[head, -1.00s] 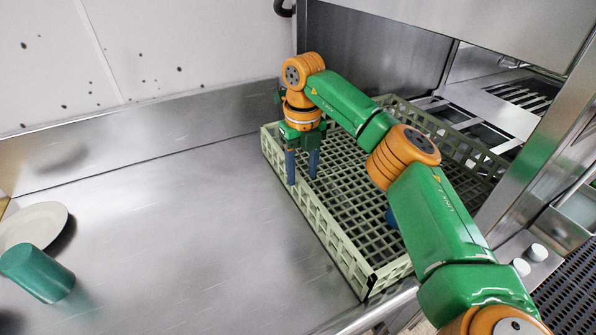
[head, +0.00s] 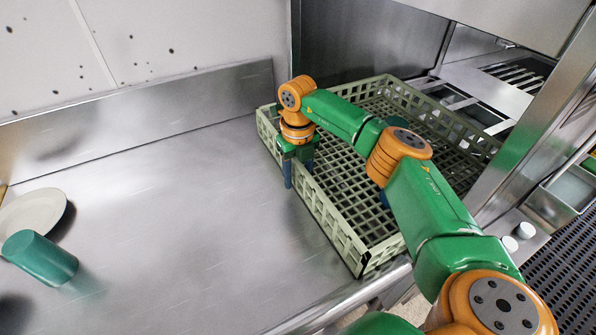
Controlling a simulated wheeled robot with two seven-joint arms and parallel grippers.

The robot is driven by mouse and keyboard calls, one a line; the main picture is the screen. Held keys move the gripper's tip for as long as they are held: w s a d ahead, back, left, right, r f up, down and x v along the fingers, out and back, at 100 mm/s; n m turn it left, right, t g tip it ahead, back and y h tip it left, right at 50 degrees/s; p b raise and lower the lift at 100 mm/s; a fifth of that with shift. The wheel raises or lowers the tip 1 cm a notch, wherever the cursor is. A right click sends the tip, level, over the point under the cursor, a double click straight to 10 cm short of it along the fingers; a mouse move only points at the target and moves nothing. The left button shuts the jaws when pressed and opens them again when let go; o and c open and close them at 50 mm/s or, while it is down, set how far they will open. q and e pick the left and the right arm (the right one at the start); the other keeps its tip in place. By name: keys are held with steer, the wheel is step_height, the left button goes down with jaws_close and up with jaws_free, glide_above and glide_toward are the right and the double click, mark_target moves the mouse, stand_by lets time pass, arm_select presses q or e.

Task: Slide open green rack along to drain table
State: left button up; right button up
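The open green rack (head: 320,208), pale green with a grid floor, sits at the right end of the steel table (head: 170,210) and reaches into the steel opening behind. My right gripper (head: 298,174) is at the rack's left wall, fingers pointing down. One blue finger is outside the wall and the other is on its inner side, partly hidden. The fingers stand apart, and I see no clear grip on the wall. My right arm covers part of the rack. A small blue thing (head: 384,199) shows inside the rack beside my arm. My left gripper is out of view.
A white plate (head: 40,207) and a teal cup (head: 40,257) lying on its side are at the far left of the table. The table between them and the rack is clear. A steel post (head: 490,190) stands right of the rack.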

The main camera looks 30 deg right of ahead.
jaws_close()
stand_by(1.3)
